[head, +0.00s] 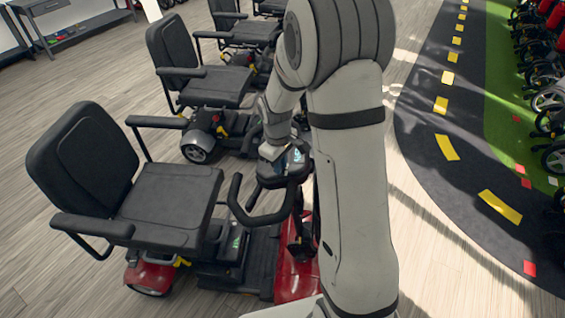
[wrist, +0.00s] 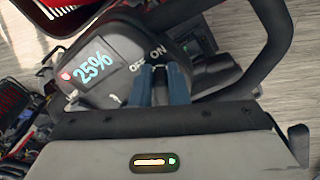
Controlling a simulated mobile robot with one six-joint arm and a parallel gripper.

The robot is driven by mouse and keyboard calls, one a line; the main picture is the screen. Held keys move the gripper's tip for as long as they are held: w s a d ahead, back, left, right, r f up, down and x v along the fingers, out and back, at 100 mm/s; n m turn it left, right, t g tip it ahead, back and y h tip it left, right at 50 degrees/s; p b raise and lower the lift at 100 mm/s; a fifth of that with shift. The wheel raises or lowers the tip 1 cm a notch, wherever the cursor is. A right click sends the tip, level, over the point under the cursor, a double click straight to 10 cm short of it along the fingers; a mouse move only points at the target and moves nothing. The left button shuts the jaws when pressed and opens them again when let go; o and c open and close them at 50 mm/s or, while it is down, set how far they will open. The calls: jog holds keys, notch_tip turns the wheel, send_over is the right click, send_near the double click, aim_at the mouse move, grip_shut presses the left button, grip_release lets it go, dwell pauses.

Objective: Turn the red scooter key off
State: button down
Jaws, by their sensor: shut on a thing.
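The red scooter (head: 297,268) stands in the front of the head view, with a black seat at left and its steering column partly behind my arm. Its dark console (head: 285,174) is under my wrist. I cannot tell clearly which word the key points to.
A black handlebar loop (wrist: 275,45) curves close on the right of my gripper. More scooters (head: 200,85) stand in a row behind. A dark track with yellow dashes (head: 450,150) lies at right, with open wooden floor (head: 430,240) beside my arm.

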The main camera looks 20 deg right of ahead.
jog(key=shift+d, duration=0.25)
jog(key=shift+a, duration=0.15)
jog(key=shift+w+n, duration=0.1)
jog(key=shift+n, duration=0.4)
jog(key=n, duration=0.4)
jog(key=shift+w+n+g+y, duration=0.3)
jog(key=n, duration=0.4)
jog(key=w+n, duration=0.1)
jog(key=n, duration=0.1)
jog(key=shift+d+g+b, duration=0.2)
jog(key=shift+g+b, duration=0.15)
jog(key=shift+g, duration=0.05)
jog(key=shift+n, duration=0.3)
jog(key=shift+s, duration=0.1)
jog(key=c, duration=1.4)
grip_release()
